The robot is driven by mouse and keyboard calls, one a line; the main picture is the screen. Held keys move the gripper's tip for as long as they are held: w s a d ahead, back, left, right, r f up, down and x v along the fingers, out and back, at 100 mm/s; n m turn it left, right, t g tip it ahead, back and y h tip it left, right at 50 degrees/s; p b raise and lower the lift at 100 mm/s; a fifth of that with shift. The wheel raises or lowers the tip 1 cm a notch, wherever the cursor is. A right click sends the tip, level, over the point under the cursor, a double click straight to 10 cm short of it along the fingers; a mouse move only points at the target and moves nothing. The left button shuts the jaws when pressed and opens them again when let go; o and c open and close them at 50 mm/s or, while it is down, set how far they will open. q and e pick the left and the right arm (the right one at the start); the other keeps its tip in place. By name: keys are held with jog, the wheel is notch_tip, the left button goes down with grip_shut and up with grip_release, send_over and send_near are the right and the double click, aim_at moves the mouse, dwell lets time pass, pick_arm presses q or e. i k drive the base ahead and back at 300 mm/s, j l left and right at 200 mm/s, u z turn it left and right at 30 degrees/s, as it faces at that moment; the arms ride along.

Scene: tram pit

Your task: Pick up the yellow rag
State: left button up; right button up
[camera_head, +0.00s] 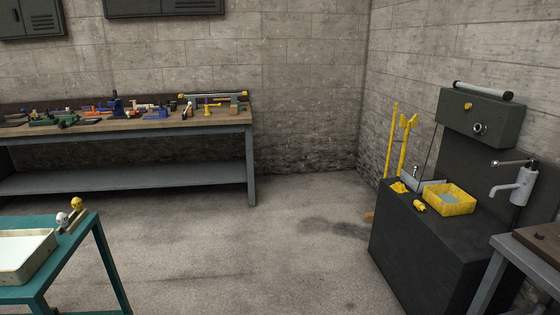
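A small crumpled yellow thing (398,187), which looks like the yellow rag, lies on the back left corner of the dark cabinet (405,243) at the right. It is too small to be certain. A second small yellow item (419,206) lies near the cabinet's left edge, and I cannot tell what it is. A yellow basin (447,208) stands to the right of both. Neither of my grippers is in view.
A grey tap (510,189) sticks out beside the basin. A grey table (530,249) stands at the lower right. A teal table (75,246) with a tray is at the lower left. A workbench (215,124) with tools lines the back wall. The middle floor is clear.

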aim_at(398, 187)
jog(key=i+z, duration=0.1)
jog(key=i, duration=0.45)
jog(key=i+z, duration=0.1)
jog(key=i, duration=0.45)
jog(key=i+j+z, duration=0.1)
jog(key=i, duration=0.45)
jog(key=i+j+z, duration=0.1)
jog(key=i, duration=0.45)
jog(key=i+z, duration=0.45)
jog(key=i+j+z, duration=0.15)
jog(key=i+z, duration=0.25)
jog(key=i+j+z, duration=0.2)
jog(key=z, duration=0.25)
jog(key=i+j+z, duration=0.6)
jog(key=j+z, duration=0.3)
